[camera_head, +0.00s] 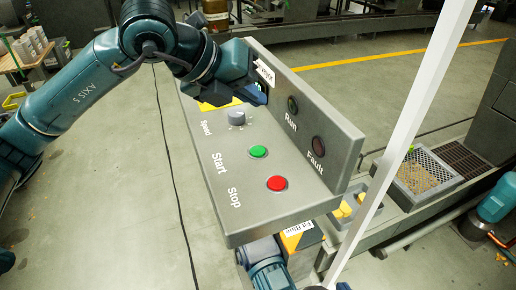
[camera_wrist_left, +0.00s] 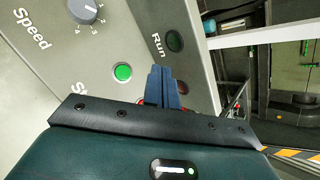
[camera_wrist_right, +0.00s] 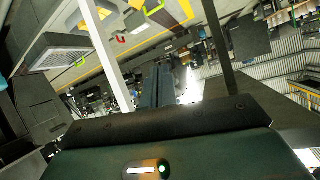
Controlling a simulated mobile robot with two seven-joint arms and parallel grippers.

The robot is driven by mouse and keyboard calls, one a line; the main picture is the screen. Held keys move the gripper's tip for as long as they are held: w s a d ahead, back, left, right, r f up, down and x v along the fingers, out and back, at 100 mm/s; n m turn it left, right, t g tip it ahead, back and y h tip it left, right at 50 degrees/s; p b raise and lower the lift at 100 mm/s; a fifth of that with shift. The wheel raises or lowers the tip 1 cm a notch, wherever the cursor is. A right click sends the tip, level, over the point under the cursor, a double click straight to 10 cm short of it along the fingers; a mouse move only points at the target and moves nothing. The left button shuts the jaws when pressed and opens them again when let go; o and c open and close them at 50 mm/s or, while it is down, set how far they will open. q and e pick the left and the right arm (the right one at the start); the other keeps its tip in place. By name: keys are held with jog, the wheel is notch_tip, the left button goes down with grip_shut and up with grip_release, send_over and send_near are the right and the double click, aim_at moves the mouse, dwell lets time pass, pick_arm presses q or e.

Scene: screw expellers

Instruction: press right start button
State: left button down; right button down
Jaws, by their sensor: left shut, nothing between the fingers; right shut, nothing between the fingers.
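The green start button (camera_head: 258,151) sits on a grey, tilted control panel (camera_head: 225,190) beside the word Start in the head view. It also shows in the left wrist view (camera_wrist_left: 122,72), left of my fingers. My left gripper (camera_wrist_left: 165,85) is shut and empty. In the head view it is over the upper end of the panel, apart from the green button. The red stop button (camera_head: 276,183) is beside the green one; my left fingers mostly hide it in the left wrist view. My right gripper (camera_wrist_right: 158,85) is shut and empty, pointing across the hall, with no button in its view.
A speed knob (camera_head: 236,117) is on the same panel face. The Run lamp (camera_head: 293,104) and Fault lamp (camera_head: 317,146) are on the raised back plate. A white post (camera_head: 408,125) stands right of the panel. A mesh tray (camera_head: 422,172) is further right.

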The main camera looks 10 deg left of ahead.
pick_arm(q)
jog(key=b, duration=0.5)
send_over(253, 153)
notch_tip(253, 153, down, 8)
jog(key=shift+r, duration=0.2)
jog(key=shift+f+b, duration=0.3)
jog(key=shift+f, duration=0.3)
pick_arm(e)
jog(key=shift+s+d+f+t, duration=0.1)
jog(key=shift+s+d+t, duration=0.2)
jog(key=shift+d+t, duration=0.6)
jog(key=shift+a, duration=0.1)
jog(key=shift+f, duration=0.1)
pick_arm(q)
jog(key=shift+f+b, duration=0.4)
jog(key=shift+b, duration=0.3)
pick_arm(e)
jog(key=shift+f, duration=0.6)
jog(key=shift+s+f, duration=0.1)
